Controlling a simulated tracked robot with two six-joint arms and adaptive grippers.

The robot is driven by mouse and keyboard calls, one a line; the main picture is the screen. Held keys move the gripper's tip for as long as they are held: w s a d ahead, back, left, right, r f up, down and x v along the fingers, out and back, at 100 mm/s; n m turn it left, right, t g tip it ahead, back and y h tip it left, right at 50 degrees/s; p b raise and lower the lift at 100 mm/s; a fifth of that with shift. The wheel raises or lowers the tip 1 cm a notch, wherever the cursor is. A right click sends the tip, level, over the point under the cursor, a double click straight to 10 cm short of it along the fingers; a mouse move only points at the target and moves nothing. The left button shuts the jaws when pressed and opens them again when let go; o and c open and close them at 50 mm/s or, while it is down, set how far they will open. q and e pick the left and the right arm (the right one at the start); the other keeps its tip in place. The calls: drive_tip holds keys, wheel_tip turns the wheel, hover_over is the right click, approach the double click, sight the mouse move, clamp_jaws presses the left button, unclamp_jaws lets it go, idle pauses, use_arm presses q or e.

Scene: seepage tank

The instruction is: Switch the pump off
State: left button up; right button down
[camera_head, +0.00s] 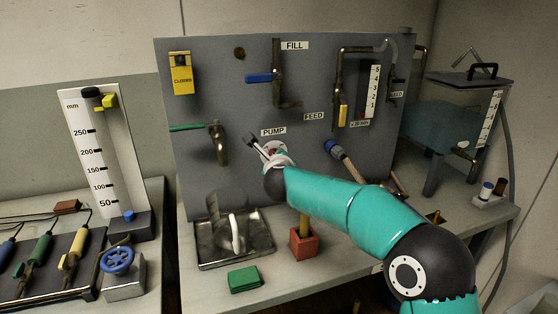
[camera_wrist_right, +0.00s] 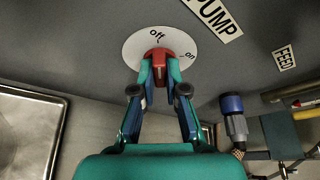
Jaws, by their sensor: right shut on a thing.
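The pump dial (camera_wrist_right: 130,50) is a white disc marked "off" and "on" on the grey panel, beside the PUMP label (camera_head: 273,132). At its middle is a red knob (camera_wrist_right: 155,53). My right gripper (camera_wrist_right: 158,68) is shut on the knob, one finger on each side of it. In the head view my right arm reaches in from the right, and its wrist covers much of the dial (camera_head: 272,148). The fingers hide part of the knob, so I cannot tell which mark it points to. My left gripper is not in view.
The panel (camera_head: 225,75) also carries a blue-handled FILL valve (camera_head: 260,78), a green-handled tap (camera_head: 218,142) and a yellow CLOSED box (camera_head: 181,75). A blue-capped pipe part (camera_wrist_right: 233,112) sticks out close to the right of my gripper. A metal tray (camera_head: 205,252) lies below.

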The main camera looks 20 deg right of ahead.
drive_tip(key=shift+a+f, duration=0.1)
drive_tip(key=shift+f, duration=0.2)
drive_tip(key=c, duration=1.2)
unclamp_jaws()
drive_tip(key=shift+r, duration=0.15)
drive_tip(key=shift+r, duration=0.1)
drive_tip(key=v, duration=1.2)
